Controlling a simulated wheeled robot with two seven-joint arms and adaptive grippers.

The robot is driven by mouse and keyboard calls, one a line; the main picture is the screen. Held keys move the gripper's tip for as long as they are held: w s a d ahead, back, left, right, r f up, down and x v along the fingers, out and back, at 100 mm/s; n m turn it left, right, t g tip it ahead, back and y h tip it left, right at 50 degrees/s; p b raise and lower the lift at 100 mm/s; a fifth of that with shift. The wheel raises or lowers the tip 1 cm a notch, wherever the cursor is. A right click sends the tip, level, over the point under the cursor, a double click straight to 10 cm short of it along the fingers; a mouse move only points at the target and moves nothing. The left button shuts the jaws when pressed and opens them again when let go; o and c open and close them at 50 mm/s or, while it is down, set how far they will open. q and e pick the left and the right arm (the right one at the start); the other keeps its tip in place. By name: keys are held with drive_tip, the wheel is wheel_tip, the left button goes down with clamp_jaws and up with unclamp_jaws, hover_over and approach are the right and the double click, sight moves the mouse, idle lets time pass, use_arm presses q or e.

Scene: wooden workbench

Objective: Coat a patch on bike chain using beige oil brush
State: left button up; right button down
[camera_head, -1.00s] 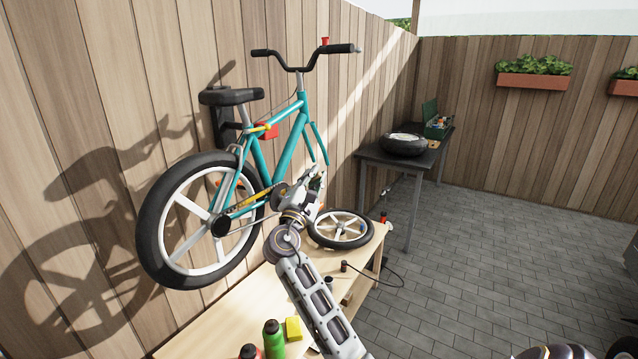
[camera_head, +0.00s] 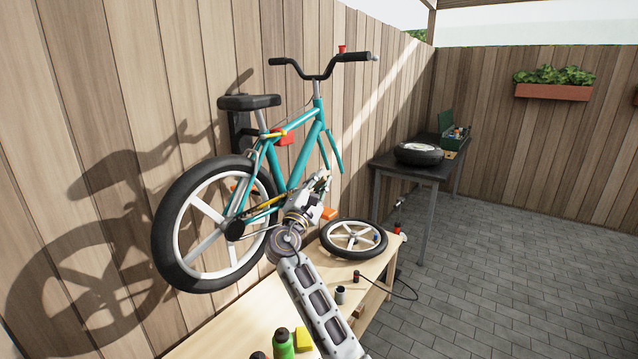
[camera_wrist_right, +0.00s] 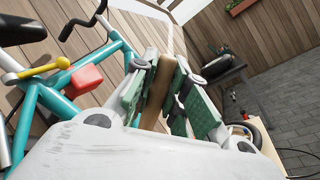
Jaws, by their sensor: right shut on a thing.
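The teal bike (camera_head: 295,165) hangs at the wooden fence with its front wheel off. Its yellowish chain (camera_head: 262,206) runs from the rear hub towards the crank, which my right arm partly covers. My right gripper (camera_head: 322,180) is in front of the frame, just right of the crank area. In the right wrist view it is shut on a beige-brown oil brush (camera_wrist_right: 157,88), held between the green finger pads. The brush's tip is hard to make out, and I cannot see it touching the chain. My left gripper is not in view.
A loose wheel (camera_head: 353,240) lies on the wooden workbench (camera_head: 235,325). A green bottle (camera_head: 283,343), a yellow sponge-like block (camera_head: 303,340) and a small dark cup (camera_head: 340,294) stand near its front. A dark side table (camera_head: 405,168) carries a tire.

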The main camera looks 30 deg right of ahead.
drive_tip(key=shift+w+a, duration=0.3)
drive_tip(key=shift+w, duration=0.45)
idle(1.0)
drive_tip(key=shift+a, duration=0.15)
drive_tip(key=shift+s+a, duration=0.35)
drive_tip(key=shift+a, duration=0.4)
drive_tip(key=shift+s+a, duration=0.35)
drive_tip(key=shift+a, duration=0.4)
drive_tip(key=shift+s+a, duration=0.3)
drive_tip(key=shift+a, duration=0.55)
drive_tip(key=shift+s+a, duration=0.3)
drive_tip(key=shift+a, duration=0.5)
drive_tip(key=shift+s+a, duration=0.35)
drive_tip(key=shift+a, duration=0.5)
drive_tip(key=shift+s+a, duration=0.3)
drive_tip(key=shift+a, duration=0.6)
